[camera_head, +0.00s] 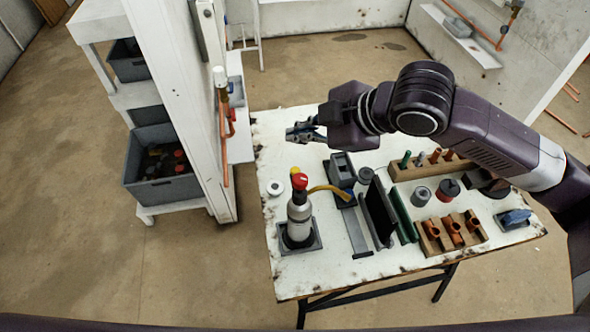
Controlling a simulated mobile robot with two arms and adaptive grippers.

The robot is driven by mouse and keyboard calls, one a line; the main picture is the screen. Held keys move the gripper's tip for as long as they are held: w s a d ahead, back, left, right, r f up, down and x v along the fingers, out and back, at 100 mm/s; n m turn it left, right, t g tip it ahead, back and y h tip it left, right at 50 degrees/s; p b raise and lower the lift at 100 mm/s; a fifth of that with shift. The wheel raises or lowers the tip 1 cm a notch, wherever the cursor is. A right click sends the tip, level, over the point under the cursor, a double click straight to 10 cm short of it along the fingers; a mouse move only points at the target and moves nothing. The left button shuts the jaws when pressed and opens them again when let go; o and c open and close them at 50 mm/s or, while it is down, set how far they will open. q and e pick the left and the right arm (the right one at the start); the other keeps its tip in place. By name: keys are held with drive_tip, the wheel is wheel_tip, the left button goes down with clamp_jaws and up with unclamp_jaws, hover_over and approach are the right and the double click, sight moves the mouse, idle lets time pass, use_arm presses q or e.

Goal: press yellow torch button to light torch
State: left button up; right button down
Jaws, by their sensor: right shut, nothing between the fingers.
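The torch (299,218) stands upright in a square dark base (300,243) at the front left of the white worktable. It has a grey bottle-like body, a dark upper part and a red knob (300,181) on top. A curved yellow part (327,190) runs right from near its top toward a dark block; I cannot tell whether it belongs to the torch. My left gripper is out of view.
The worktable (290,280) holds a grey block (341,166), dark upright plates (379,212), wooden racks with copper fittings (453,232) and small cans (421,196). A white wall panel with copper pipe (224,140) stands left, beside a grey bin (160,190).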

drive_tip(key=b, duration=0.6)
hover_over(297, 171)
wheel_tip(297, 171, down, 6)
drive_tip(key=shift+r, duration=0.1)
drive_tip(key=shift+d+f+b, duration=0.1)
drive_tip(key=shift+f+b, duration=0.4)
drive_tip(key=shift+f, duration=0.65)
drive_tip(key=shift+s, duration=0.1)
drive_tip(key=shift+f, duration=0.4)
drive_tip(key=shift+f, duration=0.45)
idle(0.4)
idle(0.4)
drive_tip(key=shift+r+p, duration=0.9)
drive_tip(key=shift+p, duration=0.25)
